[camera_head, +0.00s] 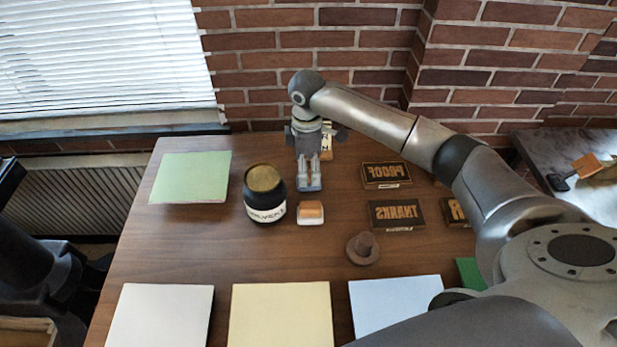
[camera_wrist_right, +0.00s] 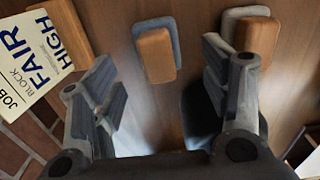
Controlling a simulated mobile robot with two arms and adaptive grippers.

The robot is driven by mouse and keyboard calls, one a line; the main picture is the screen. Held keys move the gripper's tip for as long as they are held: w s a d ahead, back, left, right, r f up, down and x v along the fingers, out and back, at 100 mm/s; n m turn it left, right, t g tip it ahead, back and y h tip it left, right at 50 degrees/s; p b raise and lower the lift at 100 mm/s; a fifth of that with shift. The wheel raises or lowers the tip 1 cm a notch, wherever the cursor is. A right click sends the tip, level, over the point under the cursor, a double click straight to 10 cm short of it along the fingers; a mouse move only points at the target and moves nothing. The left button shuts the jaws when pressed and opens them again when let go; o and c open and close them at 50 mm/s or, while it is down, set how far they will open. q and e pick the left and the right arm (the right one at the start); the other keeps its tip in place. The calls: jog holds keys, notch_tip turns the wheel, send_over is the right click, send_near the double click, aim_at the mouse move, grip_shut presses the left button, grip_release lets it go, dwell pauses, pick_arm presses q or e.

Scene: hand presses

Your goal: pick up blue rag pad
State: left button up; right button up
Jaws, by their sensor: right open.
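The blue rag pad (camera_head: 311,187) lies near the back middle of the table, partly covered by my right gripper in the head view. In the right wrist view, the blue rag pad (camera_wrist_right: 176,42) shows a blue-grey base with a tan block on top. My right gripper (camera_head: 308,160) points down over it from the back. In the right wrist view my right gripper (camera_wrist_right: 162,75) is open, and the pad shows in the gap between its fingers. I cannot tell how much height separates them. My left gripper is not in view.
A white pad with an orange-brown top (camera_head: 311,213) lies just in front. A black jar (camera_head: 265,197) stands close on the left. Printing blocks (camera_head: 386,175) and a brown round knob (camera_head: 363,248) are to the right. A lettered card (camera_wrist_right: 38,60) is beside the gripper. Paper sheets (camera_head: 280,315) line the front.

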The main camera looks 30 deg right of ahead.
aim_at(309, 172)
notch_tip(309, 172, down, 4)
jog(key=shift+d+f+p, duration=0.15)
jog(key=shift+f+p, duration=0.1)
jog(key=shift+p, duration=0.45)
jog(key=shift+f, duration=0.3)
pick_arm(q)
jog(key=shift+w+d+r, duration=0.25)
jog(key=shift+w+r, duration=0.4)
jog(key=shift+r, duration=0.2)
pick_arm(e)
jog(key=shift+c, duration=0.4)
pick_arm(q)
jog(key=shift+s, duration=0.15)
pick_arm(e)
jog(key=c, duration=1)
